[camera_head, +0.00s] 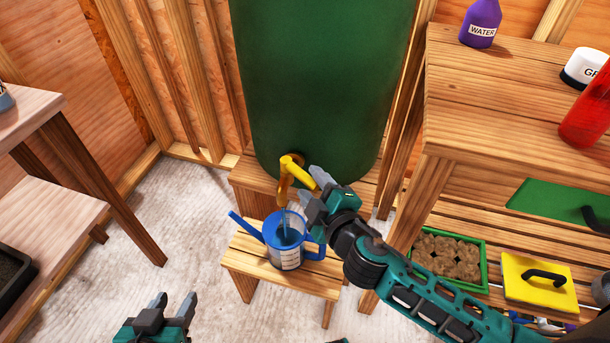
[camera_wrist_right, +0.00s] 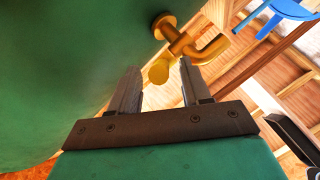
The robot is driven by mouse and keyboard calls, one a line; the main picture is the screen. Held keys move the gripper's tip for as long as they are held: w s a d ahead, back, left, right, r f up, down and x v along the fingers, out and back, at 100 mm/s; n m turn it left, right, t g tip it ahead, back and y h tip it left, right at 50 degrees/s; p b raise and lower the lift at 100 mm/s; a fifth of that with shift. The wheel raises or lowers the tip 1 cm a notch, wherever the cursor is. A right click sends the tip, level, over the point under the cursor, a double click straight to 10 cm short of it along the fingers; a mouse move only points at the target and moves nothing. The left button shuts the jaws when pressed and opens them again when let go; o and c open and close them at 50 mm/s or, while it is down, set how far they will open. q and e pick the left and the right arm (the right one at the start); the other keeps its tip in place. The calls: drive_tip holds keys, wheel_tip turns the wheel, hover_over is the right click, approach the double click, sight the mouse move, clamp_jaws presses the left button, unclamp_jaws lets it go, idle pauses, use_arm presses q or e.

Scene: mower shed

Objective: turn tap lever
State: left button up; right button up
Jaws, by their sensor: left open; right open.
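A brass-yellow tap (camera_head: 285,180) sticks out low on the front of the green tank (camera_head: 320,80). Its yellow lever (camera_wrist_right: 158,72) points toward my right gripper (camera_head: 311,184) and, in the right wrist view, its end lies between the tips of the open fingers (camera_wrist_right: 158,75). I cannot tell whether they touch it. The tap's body and curved spout (camera_wrist_right: 212,50) show beyond. A blue watering can (camera_head: 286,256) stands upright under the spout, and a thin bluish streak runs down into it. My left gripper (camera_head: 174,302) is open and empty, low at the left.
The can stands on a low wooden stool (camera_head: 247,262). A workbench (camera_head: 480,90) at the right holds a purple water bottle (camera_head: 482,22) and a red bottle (camera_head: 588,115). Its lower shelf holds a green seed tray (camera_head: 484,262). Another table (camera_head: 30,115) stands left. Floor between is clear.

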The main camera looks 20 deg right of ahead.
sight(305, 177)
drive_tip(key=shift+x, duration=2.05)
clamp_jaws()
